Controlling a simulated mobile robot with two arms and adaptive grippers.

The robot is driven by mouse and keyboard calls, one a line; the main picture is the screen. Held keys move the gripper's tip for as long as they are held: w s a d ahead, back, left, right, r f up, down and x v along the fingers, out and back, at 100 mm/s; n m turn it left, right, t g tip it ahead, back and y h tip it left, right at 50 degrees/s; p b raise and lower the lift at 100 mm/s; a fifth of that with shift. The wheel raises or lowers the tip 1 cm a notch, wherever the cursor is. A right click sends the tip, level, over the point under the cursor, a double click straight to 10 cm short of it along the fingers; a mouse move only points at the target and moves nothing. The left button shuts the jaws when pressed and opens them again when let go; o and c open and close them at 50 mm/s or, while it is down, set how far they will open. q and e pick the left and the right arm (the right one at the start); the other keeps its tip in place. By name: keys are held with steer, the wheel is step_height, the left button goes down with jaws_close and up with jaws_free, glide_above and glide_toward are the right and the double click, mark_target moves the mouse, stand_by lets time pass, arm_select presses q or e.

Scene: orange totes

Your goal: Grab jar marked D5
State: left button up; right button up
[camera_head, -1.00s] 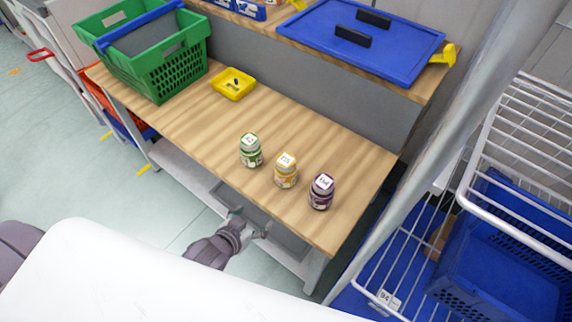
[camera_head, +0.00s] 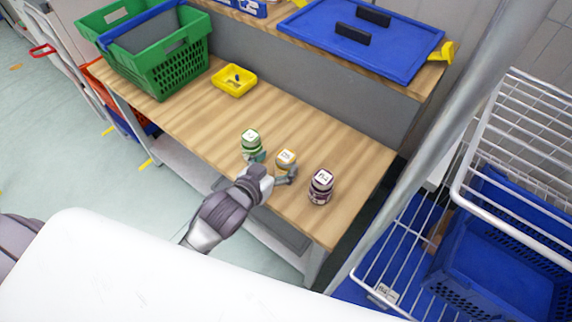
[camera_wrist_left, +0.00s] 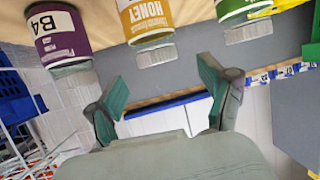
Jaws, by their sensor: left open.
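The yellow jar (camera_head: 286,158) stands in the middle of three jars on the wooden table; its lid label looks like D5 but is hard to read. In the left wrist view it is the honey jar (camera_wrist_left: 146,22). My left gripper (camera_head: 271,168) is open and empty at its near side, partly hiding it. The fingers (camera_wrist_left: 165,84) are spread to either side of the honey jar's line, apparently short of it. A green-labelled jar (camera_head: 250,139) stands to the left and a dark purple jar (camera_head: 321,185), marked B4 in the left wrist view (camera_wrist_left: 58,36), to the right.
A yellow tray (camera_head: 233,82) and a green crate (camera_head: 165,65) stand farther left on the table (camera_head: 200,125). A blue lid (camera_head: 390,50) lies on the raised shelf behind. A white wire rack (camera_head: 480,150) is at the right. The neighbouring jars leave narrow gaps.

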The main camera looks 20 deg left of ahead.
mark_target(284, 158)
arm_select(q)
steer(key=x, duration=0.5)
steer(key=shift+d+f+p, duration=0.15)
steer(key=shift+f+p, duration=0.1)
steer(key=shift+p, duration=0.05)
steer(key=shift+s, duration=0.1)
jaws_close()
